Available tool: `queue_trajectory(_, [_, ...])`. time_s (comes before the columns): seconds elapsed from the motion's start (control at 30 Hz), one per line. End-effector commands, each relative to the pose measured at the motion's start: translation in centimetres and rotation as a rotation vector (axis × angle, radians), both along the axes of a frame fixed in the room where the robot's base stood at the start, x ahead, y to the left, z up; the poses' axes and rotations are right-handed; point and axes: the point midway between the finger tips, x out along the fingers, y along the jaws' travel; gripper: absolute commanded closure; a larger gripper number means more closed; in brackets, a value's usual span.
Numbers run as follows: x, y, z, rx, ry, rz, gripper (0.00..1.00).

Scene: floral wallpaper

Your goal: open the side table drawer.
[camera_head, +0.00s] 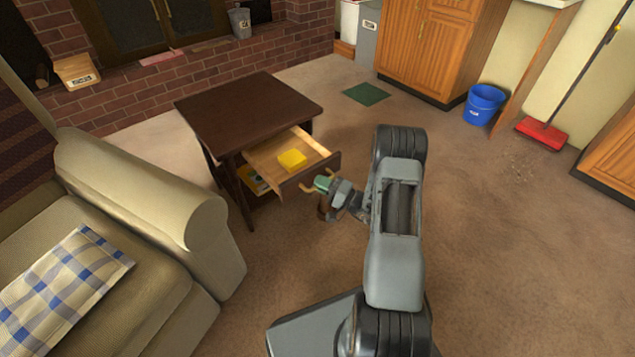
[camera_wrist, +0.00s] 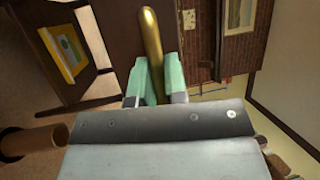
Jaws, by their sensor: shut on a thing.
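The dark brown side table (camera_head: 245,108) stands by the sofa arm. Its drawer (camera_head: 282,153) is pulled partly out toward my arm, and a yellow item (camera_head: 292,159) lies inside. My gripper (camera_head: 321,184) is at the drawer front. In the wrist view the green fingers of my gripper (camera_wrist: 154,85) are shut around the brass handle (camera_wrist: 151,38). The dark drawer front (camera_wrist: 118,35) fills the space behind the handle.
A beige sofa (camera_head: 140,190) with a plaid cloth (camera_head: 65,290) stands left of the table. A brick hearth (camera_head: 140,85) is behind. A blue bucket (camera_head: 484,103) and red broom (camera_head: 541,132) are at the right.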

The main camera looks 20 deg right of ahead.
Motion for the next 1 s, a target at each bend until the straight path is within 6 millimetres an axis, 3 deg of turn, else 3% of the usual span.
queue_trajectory(0.4, [0.0, -0.1, 0.0, -0.001, -0.001, -0.004, 1.0])
queue_trajectory(0.43, [0.0, 0.0, 0.0, -0.001, -0.001, -0.004, 0.84])
queue_trajectory(0.53, [0.0, 0.0, 0.0, -0.001, -0.001, -0.003, 0.76])
queue_trajectory(0.83, [-0.3, -0.2, 0.0, 0.0, -0.001, -0.002, 0.76])
queue_trajectory(1.0, [-2.0, -1.8, -0.3, 0.002, 0.001, -0.007, 0.76])
